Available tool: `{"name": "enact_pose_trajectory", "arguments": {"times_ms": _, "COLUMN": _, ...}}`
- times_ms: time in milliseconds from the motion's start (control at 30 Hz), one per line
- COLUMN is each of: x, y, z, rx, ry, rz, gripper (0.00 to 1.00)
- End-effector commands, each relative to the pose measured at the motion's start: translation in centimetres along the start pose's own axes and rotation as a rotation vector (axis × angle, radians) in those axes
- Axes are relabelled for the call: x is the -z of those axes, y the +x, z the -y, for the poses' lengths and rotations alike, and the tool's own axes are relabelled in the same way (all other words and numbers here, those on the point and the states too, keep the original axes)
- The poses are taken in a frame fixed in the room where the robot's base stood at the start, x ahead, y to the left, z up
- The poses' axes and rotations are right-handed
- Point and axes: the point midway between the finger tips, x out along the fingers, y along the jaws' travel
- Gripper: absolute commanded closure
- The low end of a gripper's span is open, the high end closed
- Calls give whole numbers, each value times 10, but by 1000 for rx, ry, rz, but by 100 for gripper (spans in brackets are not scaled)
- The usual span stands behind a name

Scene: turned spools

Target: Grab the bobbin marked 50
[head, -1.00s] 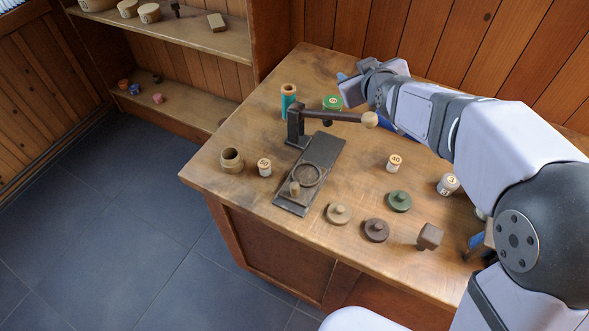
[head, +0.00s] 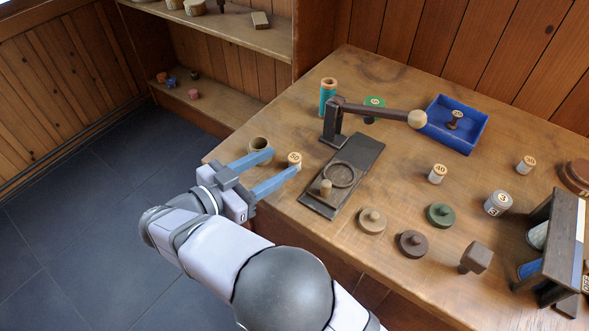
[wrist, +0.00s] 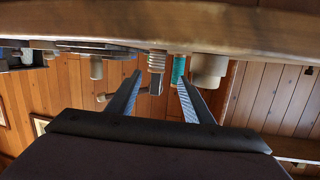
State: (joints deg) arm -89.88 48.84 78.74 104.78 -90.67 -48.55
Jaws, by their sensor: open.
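The small pale bobbin (head: 295,162) with a round top label that looks like 50 stands upright near the table's left edge. My gripper (head: 283,161) is open and empty, its two blue fingers reaching over that edge toward the bobbin. The nearer fingertip overlaps the bobbin's lower part in the head view; I cannot tell if they touch. In the wrist view, which is upside down, a ribbed bobbin (wrist: 157,62) shows between and beyond the fingertips (wrist: 160,78). Another bobbin marked 40 (head: 437,174) stands farther right.
A wooden pot (head: 260,146) is close beside the far finger. A dark lever press (head: 345,165) stands right of the bobbin. A teal spool (head: 328,98), a blue tray (head: 437,135) and several lidded discs are farther off. The floor at left is clear.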

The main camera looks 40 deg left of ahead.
Motion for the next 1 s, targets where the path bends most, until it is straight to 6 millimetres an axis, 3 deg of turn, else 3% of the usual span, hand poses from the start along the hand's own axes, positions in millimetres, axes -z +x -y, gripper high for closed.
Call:
{"name": "enact_pose_trajectory", "arguments": {"times_ms": 100, "x": -17, "y": -9, "z": -7, "rx": -20, "ry": -37, "rz": 2, "gripper": 53}}
{"name": "enact_pose_trajectory", "arguments": {"times_ms": 267, "x": -19, "y": -10, "z": -9, "rx": -28, "ry": -47, "rz": 4, "gripper": 53}}
{"name": "enact_pose_trajectory", "arguments": {"times_ms": 767, "x": -17, "y": 16, "z": -8, "rx": -27, "ry": -45, "rz": 3, "gripper": 53}}
{"name": "enact_pose_trajectory", "arguments": {"times_ms": 1000, "x": -15, "y": 45, "z": -7, "rx": -28, "ry": -45, "rz": 3, "gripper": 53}}
